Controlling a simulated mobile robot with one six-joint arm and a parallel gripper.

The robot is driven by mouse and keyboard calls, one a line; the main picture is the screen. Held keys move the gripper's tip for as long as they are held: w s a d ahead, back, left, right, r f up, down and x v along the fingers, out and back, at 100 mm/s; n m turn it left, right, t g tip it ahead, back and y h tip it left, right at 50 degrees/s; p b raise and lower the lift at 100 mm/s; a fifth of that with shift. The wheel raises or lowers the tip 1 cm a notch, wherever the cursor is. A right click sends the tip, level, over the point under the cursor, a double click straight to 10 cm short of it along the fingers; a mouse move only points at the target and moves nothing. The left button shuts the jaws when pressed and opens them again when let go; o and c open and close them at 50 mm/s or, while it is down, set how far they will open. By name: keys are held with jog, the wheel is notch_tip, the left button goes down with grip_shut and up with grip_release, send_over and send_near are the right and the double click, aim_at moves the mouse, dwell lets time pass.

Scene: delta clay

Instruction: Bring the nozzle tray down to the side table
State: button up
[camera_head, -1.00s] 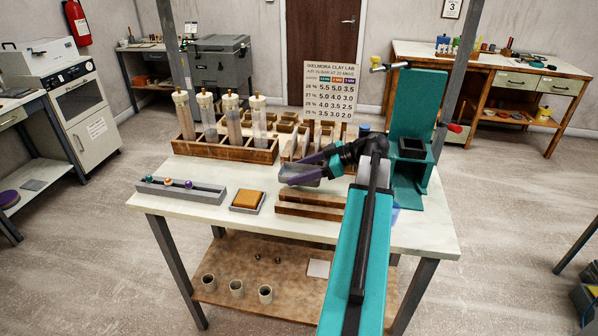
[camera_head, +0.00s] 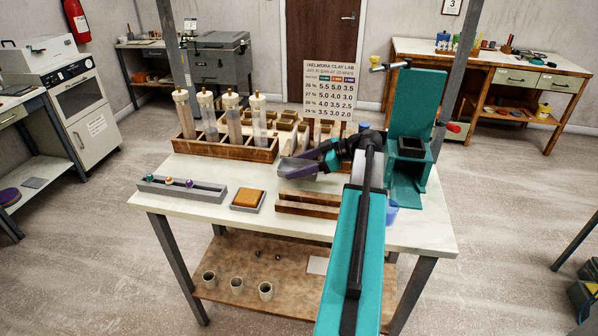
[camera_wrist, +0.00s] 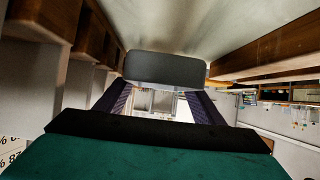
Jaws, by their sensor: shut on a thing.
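A long grey tray (camera_head: 205,196) with three small coloured pieces, teal, orange and purple, lies at the front left of the worktable; it looks like the nozzle tray. My gripper (camera_head: 288,167) is over the middle of the table, right of that tray and apart from it. Its purple fingers are shut on a grey, round-edged block (camera_head: 286,171). This block (camera_wrist: 165,70) also shows between the fingertips (camera_wrist: 165,87) in the wrist view. I cannot tell what the block is. My arm hides part of the table's right side.
A wooden rack (camera_head: 262,155) with several tubes stands behind. A small tray with an orange block (camera_head: 247,199), a wooden block (camera_head: 305,207) and a teal stand (camera_head: 410,125) share the worktable (camera_head: 300,228). Several cups sit on its lower shelf (camera_head: 220,255). A bench (camera_head: 505,66) is back right.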

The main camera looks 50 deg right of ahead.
jog(key=shift+f+p, duration=0.35)
jog(key=shift+f, duration=0.95)
jog(key=shift+f, duration=0.2)
jog(key=o, duration=0.9)
jog(key=shift+r, duration=0.1)
jog(key=shift+r, duration=0.2)
jog(key=b+v, duration=0.3)
jog(key=v, duration=0.7)
jog(key=shift+s+d, duration=0.2)
jog(key=shift+s+d+r, duration=0.25)
jog(key=shift+s+r, duration=0.15)
jog(key=shift+s, duration=0.15)
jog(key=shift+r, duration=0.1)
